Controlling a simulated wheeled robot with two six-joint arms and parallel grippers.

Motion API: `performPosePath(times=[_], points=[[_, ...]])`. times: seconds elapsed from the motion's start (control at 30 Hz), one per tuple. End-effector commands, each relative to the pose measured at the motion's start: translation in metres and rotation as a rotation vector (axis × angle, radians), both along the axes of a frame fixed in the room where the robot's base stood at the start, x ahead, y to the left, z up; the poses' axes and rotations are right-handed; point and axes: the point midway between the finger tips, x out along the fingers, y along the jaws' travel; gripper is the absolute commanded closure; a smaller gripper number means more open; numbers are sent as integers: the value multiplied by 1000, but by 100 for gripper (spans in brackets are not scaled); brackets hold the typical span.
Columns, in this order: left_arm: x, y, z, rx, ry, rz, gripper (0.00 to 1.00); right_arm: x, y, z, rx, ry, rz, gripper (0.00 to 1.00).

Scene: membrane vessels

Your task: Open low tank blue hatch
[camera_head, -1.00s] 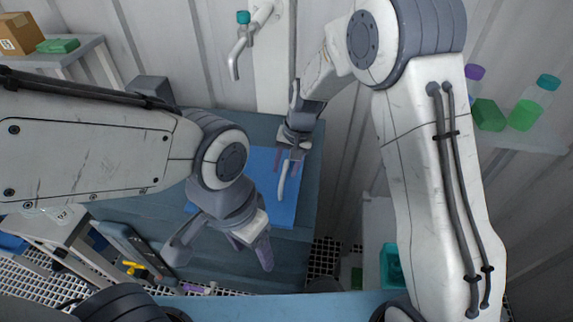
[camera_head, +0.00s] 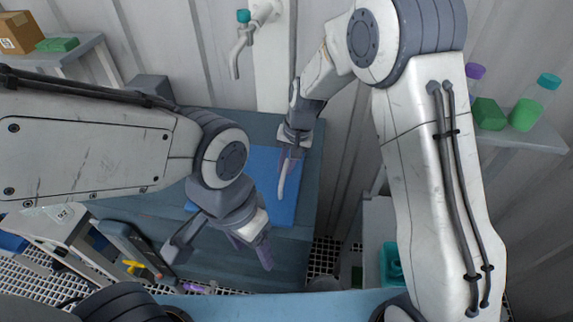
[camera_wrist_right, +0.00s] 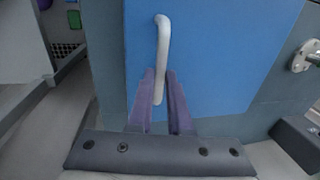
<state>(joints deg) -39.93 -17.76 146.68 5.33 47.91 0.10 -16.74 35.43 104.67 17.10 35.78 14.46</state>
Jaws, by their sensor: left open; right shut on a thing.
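The blue hatch (camera_head: 262,200) lies flat in the top of the low grey-blue tank (camera_head: 205,268), and it looks closed. A white bar handle (camera_head: 282,180) stands on it near its right edge. My right gripper (camera_head: 289,163) is shut on the handle; in the right wrist view its two purple fingers (camera_wrist_right: 160,100) flank the lower part of the handle (camera_wrist_right: 162,45) on the blue panel (camera_wrist_right: 225,50). My left gripper (camera_head: 222,256) is open and empty above the tank, left of and nearer than the handle. My left arm hides part of the hatch.
A wall tap (camera_head: 241,45) with a teal knob is behind the tank. A shelf with bottles (camera_head: 530,105) is at the right, and a shelf with a cardboard box (camera_head: 18,33) at the far left. A metal fitting (camera_wrist_right: 306,55) shows beside the hatch.

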Motion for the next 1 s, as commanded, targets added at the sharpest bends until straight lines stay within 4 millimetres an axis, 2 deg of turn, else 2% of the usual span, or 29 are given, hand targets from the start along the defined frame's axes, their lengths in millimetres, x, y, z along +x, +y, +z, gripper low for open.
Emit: performPosePath(times=[0.8,0.87,1.0], points=[[0,0,1,0,0,0,37,0,-1,1,-1,0,0,100],[0,0,4,0,0,0,37,0,0,5,-1,0,0,100],[0,0,24,0,0,1,37,2,9,31,0,-2,4,100]])
